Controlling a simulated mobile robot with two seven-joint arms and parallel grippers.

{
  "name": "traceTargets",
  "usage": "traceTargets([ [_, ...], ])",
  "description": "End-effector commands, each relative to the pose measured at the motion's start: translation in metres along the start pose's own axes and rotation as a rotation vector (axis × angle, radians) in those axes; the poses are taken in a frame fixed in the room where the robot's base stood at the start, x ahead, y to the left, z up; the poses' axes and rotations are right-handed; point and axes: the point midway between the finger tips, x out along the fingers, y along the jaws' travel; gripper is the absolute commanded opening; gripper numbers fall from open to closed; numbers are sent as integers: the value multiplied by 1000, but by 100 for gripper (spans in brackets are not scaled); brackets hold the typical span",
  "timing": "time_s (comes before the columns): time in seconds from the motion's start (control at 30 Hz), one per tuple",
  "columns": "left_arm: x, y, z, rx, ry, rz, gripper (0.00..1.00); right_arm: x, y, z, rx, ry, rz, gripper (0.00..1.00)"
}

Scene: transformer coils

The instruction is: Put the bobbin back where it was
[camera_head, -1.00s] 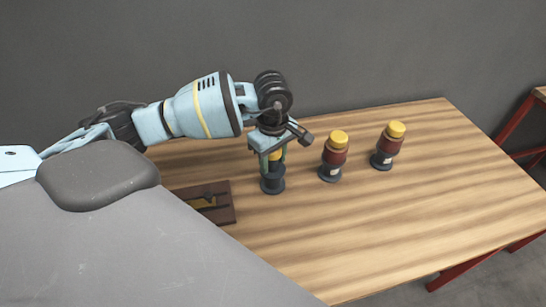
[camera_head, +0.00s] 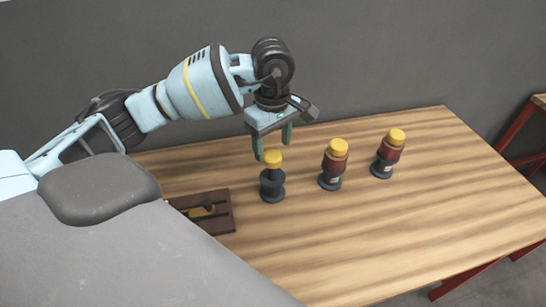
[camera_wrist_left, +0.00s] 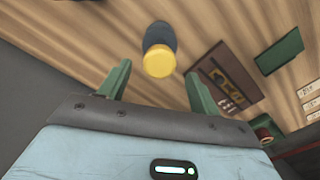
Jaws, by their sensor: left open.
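A dark bobbin with a yellow top (camera_head: 272,180) stands upright on the wooden table, left of two others. It carries no red winding. My left gripper (camera_head: 272,146) is open and empty just above and behind its yellow top, apart from it. In the left wrist view the bobbin's yellow top (camera_wrist_left: 159,61) shows beyond the two green fingers (camera_wrist_left: 157,85), between them. Two bobbins with red-brown windings and yellow tops stand to the right, one in the middle (camera_head: 335,164) and one farther right (camera_head: 388,153). My right gripper is not in view.
A dark brown tray with a yellow piece (camera_head: 222,222) lies at the table's left front; it also shows in the left wrist view (camera_wrist_left: 244,87). A green flat object (camera_wrist_left: 279,52) lies beyond it. The wooden table (camera_head: 420,220) is clear at the front right.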

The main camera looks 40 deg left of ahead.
Motion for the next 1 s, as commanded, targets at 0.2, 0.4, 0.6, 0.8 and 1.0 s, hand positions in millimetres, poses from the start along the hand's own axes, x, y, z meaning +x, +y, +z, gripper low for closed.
traceTargets([
  [0.2, -30, 1, 0, -1, 0, 2, 63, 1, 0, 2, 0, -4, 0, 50],
  [0.4, -40, 0, 0, 0, 0, 0, 63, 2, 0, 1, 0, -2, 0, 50],
  [0.6, -40, 0, 0, 0, 0, 0, 63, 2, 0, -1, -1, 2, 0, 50],
  [0.8, -40, 0, 0, 0, 0, 0, 63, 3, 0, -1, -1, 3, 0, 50],
  [1.0, -40, 0, 0, 0, 0, 0, 63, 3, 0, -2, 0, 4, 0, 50],
])
